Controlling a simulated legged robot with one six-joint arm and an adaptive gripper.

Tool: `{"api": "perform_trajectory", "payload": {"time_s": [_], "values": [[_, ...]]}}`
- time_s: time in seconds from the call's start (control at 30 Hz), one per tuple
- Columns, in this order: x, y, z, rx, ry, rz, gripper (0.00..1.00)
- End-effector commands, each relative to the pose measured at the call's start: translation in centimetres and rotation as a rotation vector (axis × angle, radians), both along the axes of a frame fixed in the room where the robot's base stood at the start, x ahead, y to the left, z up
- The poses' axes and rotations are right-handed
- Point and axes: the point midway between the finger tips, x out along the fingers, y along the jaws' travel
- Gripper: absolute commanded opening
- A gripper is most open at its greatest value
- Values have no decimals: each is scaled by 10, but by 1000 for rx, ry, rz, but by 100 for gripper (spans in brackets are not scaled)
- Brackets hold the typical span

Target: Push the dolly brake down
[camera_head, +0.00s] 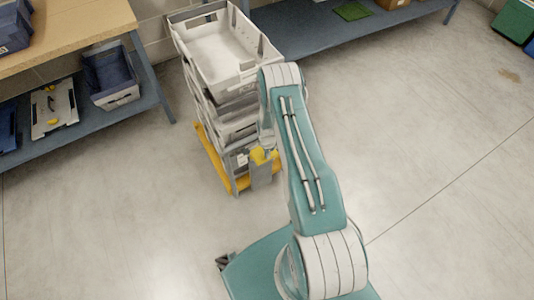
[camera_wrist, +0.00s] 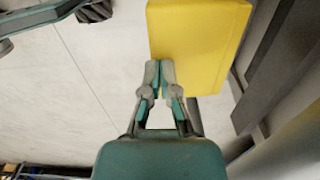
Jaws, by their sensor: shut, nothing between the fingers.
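The dolly (camera_head: 213,158) has a yellow and grey frame and stands under a stack of light grey crates, left of my arm. Its yellow brake pedal (camera_head: 259,155) is at the near end, partly hidden by my arm. In the wrist view the pedal (camera_wrist: 198,45) is a large yellow block at the top centre. My gripper (camera_wrist: 159,68) is shut and empty, with its fingertips overlapping the pedal's lower left edge. I cannot tell whether they touch it. In the head view my gripper is mostly hidden beside the pedal.
The stacked crates (camera_head: 224,52) rise close beside my forearm. A wooden-topped bench (camera_head: 85,30) with a blue lower shelf holding bins stands at the left. A blue rack shelf (camera_head: 320,32) runs along the back. The floor (camera_head: 430,140) at the right is clear.

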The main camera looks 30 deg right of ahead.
Motion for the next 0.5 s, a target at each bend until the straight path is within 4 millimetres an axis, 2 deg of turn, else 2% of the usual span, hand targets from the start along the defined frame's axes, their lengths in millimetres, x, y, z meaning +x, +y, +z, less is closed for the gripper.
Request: {"api": "perform_trajectory", "payload": {"time_s": [0.13,0.4,0.5], "values": [[0,0,-5,0,1,0,0],[-1,0,-41,1,3,0,0],[0,0,-48,0,1,0,0]]}}
